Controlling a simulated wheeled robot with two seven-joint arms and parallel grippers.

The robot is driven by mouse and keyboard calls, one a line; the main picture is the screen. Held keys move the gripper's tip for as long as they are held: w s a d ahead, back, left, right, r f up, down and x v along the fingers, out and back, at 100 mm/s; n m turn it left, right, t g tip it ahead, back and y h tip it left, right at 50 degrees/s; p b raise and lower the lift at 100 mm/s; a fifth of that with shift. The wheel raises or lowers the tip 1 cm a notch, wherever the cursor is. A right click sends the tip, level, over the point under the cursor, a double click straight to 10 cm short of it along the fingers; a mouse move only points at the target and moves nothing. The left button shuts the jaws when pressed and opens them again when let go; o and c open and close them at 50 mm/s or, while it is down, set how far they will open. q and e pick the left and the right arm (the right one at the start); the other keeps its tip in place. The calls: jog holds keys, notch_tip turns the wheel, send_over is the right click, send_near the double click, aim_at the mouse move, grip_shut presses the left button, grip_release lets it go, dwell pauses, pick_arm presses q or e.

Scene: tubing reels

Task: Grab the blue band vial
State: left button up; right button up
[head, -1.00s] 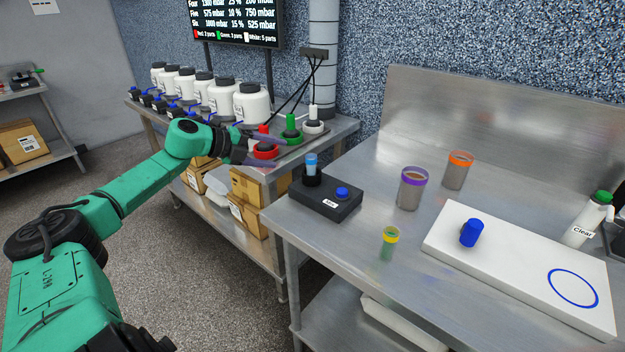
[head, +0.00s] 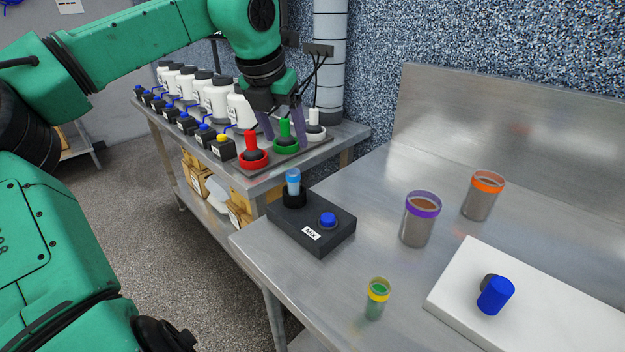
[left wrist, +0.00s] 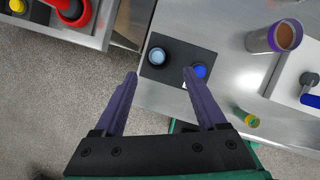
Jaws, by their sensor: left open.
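The blue band vial (head: 293,183) stands upright in the round holder of the black mixer box (head: 312,235) marked "Mix". In the left wrist view the vial (left wrist: 157,56) shows from above as a light blue ring, ahead of and between the fingers. My left gripper (head: 284,122) is open and empty, pointing down above and behind the vial in the head view; its two purple fingers also show in the left wrist view (left wrist: 160,76). It does not touch the vial. My right gripper is not in view.
A yellow-banded vial (head: 376,299), a purple-banded cup (head: 420,219) and an orange-banded cup (head: 483,195) stand on the steel table. Red (head: 252,150) and green (head: 285,136) posts stand on the back table.

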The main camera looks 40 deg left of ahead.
aim_at(292, 172)
pick_arm(q)
jog(key=f, duration=0.2)
jog(key=f+p, duration=0.1)
jog(key=f, duration=0.1)
jog(key=a+f, duration=0.1)
jog(key=f, duration=0.1)
jog(key=shift+w+f, duration=0.15)
jog(key=shift+w, duration=0.05)
jog(key=p+x, duration=0.1)
jog(key=x, duration=0.1)
jog(key=w+p+x, duration=0.1)
jog(key=x, duration=0.1)
jog(key=shift+x, duration=1.05)
jog(key=shift+a+f, duration=0.1)
jog(key=shift+a, duration=0.05)
grip_shut()
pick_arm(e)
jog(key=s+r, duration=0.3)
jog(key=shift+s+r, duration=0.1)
